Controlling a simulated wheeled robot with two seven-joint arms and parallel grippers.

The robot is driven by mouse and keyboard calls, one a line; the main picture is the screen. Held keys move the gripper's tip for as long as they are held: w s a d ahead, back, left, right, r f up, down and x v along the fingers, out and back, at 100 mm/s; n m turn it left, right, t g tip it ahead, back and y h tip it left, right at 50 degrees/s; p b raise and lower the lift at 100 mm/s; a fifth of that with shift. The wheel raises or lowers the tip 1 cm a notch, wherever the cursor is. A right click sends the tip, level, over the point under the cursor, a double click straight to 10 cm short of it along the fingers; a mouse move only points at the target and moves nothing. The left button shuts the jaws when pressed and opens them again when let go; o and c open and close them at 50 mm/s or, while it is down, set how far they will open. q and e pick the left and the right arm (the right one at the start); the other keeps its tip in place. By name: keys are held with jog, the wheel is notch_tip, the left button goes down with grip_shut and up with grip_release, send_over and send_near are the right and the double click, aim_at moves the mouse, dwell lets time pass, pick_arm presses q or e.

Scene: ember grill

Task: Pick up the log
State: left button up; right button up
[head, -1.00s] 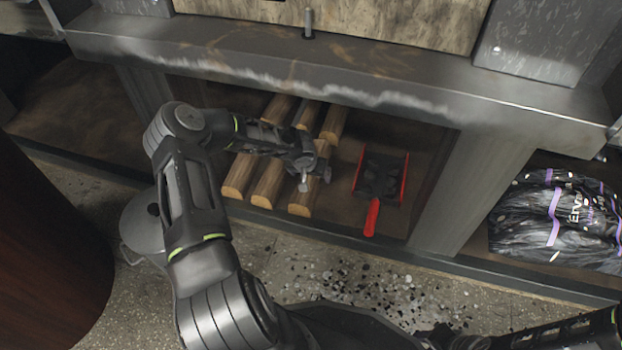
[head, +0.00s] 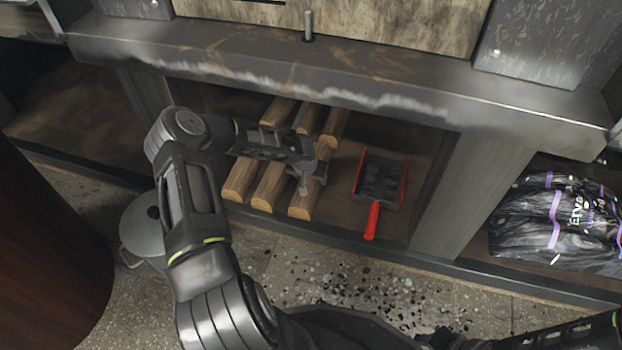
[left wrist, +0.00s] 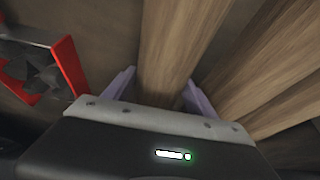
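Several split logs lie side by side on the shelf under the counter. My left gripper (head: 311,186) is down at the rightmost front log (head: 301,205). In the left wrist view, the fingers of the left gripper (left wrist: 160,88) stand one on each side of this log (left wrist: 172,45). A narrow gap shows between the log and the left-hand finger, so the gripper looks open around it. The log rests on the shelf. The middle front log (head: 266,192) and left front log (head: 238,183) lie beside it. My right arm shows only partly at the lower right; its fingers cannot be made out.
A black dustpan with red edges (head: 403,180) and a red handle (head: 372,220) lies right of the logs. The counter edge (head: 300,85) overhangs the shelf. A post (head: 465,195) and a dark bag (head: 555,225) are farther right. Dark bits litter the floor.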

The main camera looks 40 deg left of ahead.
aim_at(303, 207)
pick_arm(q)
grip_shut()
jog(key=shift+w, duration=0.1)
dwell(0.4)
jog(key=shift+r, duration=0.1)
jog(key=shift+r+p, duration=0.85)
jog(key=shift+r, duration=1.05)
jog(key=s+d, duration=0.3)
jog(key=s, duration=0.5)
jog(key=s+d, duration=0.3)
jog(key=s, duration=0.6)
jog(key=shift+f, duration=0.2)
jog(key=shift+d, duration=0.1)
